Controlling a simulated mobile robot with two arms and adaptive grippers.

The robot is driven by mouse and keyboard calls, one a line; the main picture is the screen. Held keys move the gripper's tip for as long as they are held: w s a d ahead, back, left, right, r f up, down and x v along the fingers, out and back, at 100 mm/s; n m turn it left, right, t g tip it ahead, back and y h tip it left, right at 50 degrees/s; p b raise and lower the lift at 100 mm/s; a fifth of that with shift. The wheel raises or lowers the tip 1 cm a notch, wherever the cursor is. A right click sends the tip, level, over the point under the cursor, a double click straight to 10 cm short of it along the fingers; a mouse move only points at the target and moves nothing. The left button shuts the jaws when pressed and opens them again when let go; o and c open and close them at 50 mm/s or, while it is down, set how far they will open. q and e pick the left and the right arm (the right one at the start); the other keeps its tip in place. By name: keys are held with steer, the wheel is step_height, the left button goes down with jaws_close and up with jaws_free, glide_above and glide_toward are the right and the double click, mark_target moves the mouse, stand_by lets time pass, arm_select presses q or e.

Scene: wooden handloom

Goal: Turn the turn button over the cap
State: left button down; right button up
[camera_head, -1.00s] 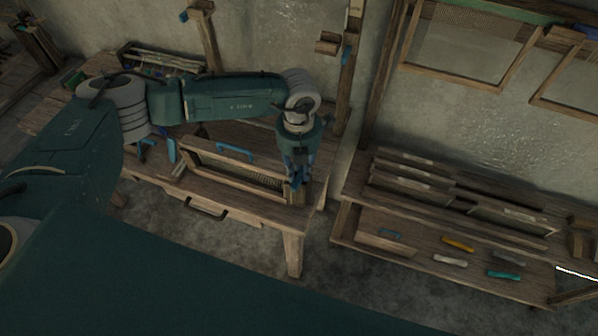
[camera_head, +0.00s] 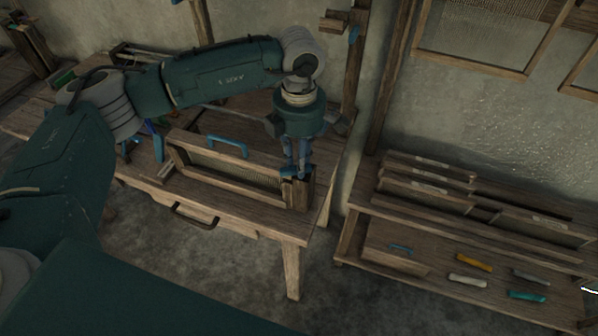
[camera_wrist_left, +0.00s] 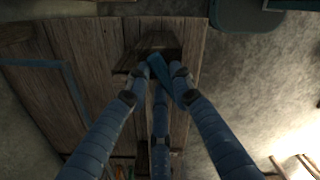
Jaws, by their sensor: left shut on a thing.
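A wooden frame with a reed-like mesh panel (camera_head: 215,172) stands on the wooden bench, with a dark wooden end block, apparently the cap (camera_head: 301,192), at its right end. My left gripper (camera_head: 295,173) comes down from above at this end. In the left wrist view its blue fingers (camera_wrist_left: 167,72) close in on a small blue piece, apparently the turn button (camera_wrist_left: 159,68), lying over the wooden block (camera_wrist_left: 158,45). The fingers hide part of the piece, and its exact angle is hard to tell. My right gripper is not in view.
The bench (camera_head: 262,225) has a drawer handle (camera_head: 195,216) at its front and a blue handle (camera_head: 228,145) behind the frame. A lower shelf rack (camera_head: 440,250) with several coloured pieces stands to the right, across a gap. Bare floor lies in front.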

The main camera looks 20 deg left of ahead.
arm_select(q)
steer(key=m+b, duration=0.4)
steer(key=shift+w+f, duration=0.1)
steer(key=shift+w, duration=0.25)
steer(key=shift+d+m+b, duration=0.1)
steer(key=shift+m+b, duration=0.75)
steer(key=shift+m, duration=0.35)
steer(key=shift+w+r, duration=0.1)
steer(key=shift+r, duration=0.1)
steer(key=c, duration=1.5)
jaws_free()
step_height(320, 180, up, 12)
steer(key=shift+f, duration=0.1)
